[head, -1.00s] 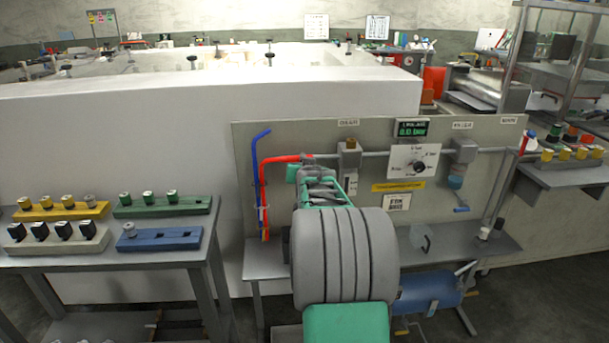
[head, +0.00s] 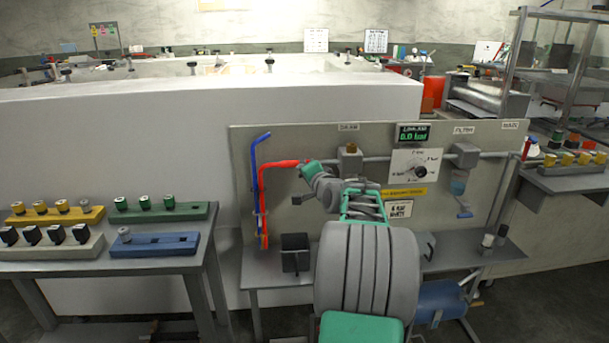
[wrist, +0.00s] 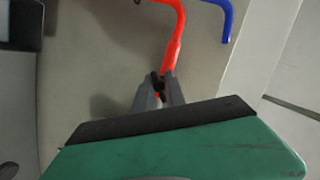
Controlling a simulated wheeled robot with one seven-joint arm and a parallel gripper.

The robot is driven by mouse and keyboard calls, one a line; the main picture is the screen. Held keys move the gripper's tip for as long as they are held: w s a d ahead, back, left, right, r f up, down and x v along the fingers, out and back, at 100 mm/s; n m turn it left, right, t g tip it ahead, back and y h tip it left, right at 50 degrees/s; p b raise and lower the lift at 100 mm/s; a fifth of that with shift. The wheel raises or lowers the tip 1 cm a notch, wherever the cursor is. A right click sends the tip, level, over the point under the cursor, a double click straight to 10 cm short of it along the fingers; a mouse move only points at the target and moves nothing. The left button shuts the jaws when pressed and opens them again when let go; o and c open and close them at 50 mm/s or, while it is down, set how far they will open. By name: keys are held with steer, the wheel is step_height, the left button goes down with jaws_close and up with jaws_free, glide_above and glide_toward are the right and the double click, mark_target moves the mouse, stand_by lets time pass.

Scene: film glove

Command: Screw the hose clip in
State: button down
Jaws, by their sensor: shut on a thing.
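A red hose (head: 262,200) runs up the left part of the grey panel and bends right at its top. In the wrist view the red hose (wrist: 173,52) comes down to my gripper (wrist: 158,86). The two grey fingertips are closed around its end, where a small dark part shows between them. In the head view my gripper (head: 304,165) is at the hose's right end, in front of the panel. I cannot make out a separate hose clip; the fingers may hide it.
A blue hose (head: 254,175) stands beside the red one. The panel (head: 285,145) carries a dial (head: 414,168), a pipe and a filter (head: 459,180). A black open box (head: 295,253) is on the bench below. Racks of fittings (head: 155,243) lie on the left table.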

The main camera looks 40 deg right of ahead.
steer(key=m, duration=0.1)
steer(key=m+t, duration=0.1)
steer(key=m, duration=0.1)
steer(key=shift+f+y, duration=0.3)
steer(key=shift+m+t+p, duration=0.4)
steer(key=shift+m+t, duration=0.3)
steer(key=shift+m, duration=1)
steer(key=c, duration=1.8)
jaws_free()
steer(key=o, duration=0.4)
steer(key=shift+r, duration=0.15)
steer(key=v, duration=0.8)
